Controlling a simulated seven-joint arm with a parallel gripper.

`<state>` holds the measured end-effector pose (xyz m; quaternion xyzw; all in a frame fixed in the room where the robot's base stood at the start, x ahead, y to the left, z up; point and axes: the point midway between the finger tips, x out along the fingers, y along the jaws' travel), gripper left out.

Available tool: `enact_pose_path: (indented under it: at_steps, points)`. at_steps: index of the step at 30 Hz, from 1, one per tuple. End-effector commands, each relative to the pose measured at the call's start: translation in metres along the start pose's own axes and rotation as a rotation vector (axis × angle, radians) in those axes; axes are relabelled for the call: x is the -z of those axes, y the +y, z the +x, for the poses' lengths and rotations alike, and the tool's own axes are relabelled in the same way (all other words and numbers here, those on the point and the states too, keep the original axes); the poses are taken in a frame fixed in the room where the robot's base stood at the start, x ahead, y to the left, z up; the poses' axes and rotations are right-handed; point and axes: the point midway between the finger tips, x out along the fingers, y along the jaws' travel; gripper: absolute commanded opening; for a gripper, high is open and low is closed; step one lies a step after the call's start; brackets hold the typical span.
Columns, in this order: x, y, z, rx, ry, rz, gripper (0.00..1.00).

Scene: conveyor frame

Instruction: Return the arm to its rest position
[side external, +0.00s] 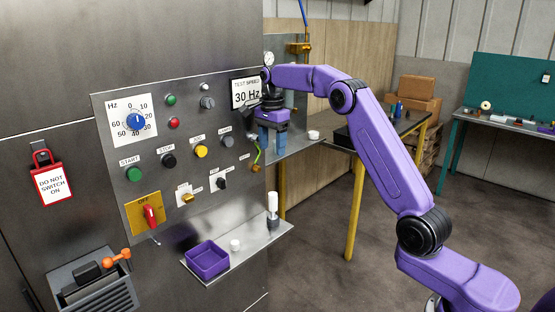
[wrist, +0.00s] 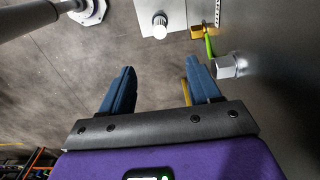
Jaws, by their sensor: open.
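My gripper (side external: 271,140) hangs at the right edge of the control panel, below the "TEST SPEED 30 Hz" sign (side external: 246,93), with its blue fingers pointing down. My purple arm reaches to it from the right. In the wrist view my gripper (wrist: 158,85) shows two blue fingers spread apart, with nothing between them but the floor far below. A metal hex fitting (wrist: 230,66) is close beside the right finger; I cannot tell whether they touch.
The control panel (side external: 108,112) carries knobs, buttons and a red switch handle (side external: 150,216). Below it a shelf (side external: 232,262) holds a purple tray (side external: 207,274), a white cap (side external: 235,245) and a white bottle (side external: 273,207). A workbench (side external: 413,123) stands behind. The floor at right is clear.

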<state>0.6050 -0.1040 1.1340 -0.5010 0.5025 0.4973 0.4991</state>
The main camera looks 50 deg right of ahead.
Motion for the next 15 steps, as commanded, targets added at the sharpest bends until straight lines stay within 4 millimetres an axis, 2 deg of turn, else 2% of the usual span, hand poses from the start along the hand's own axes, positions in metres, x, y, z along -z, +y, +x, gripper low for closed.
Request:
enact_pose_path:
  at_steps: [5,8,11,15]
  points:
    - [-0.003,0.001,0.000,0.000,0.000,-0.012,0.62]
    - [-0.014,0.003,-0.002,0.000,0.000,-0.066,0.62]
    - [-0.035,0.009,-0.004,0.003,0.000,-0.170,0.62]
    - [-0.076,0.029,-0.008,0.006,0.000,-0.393,0.62]
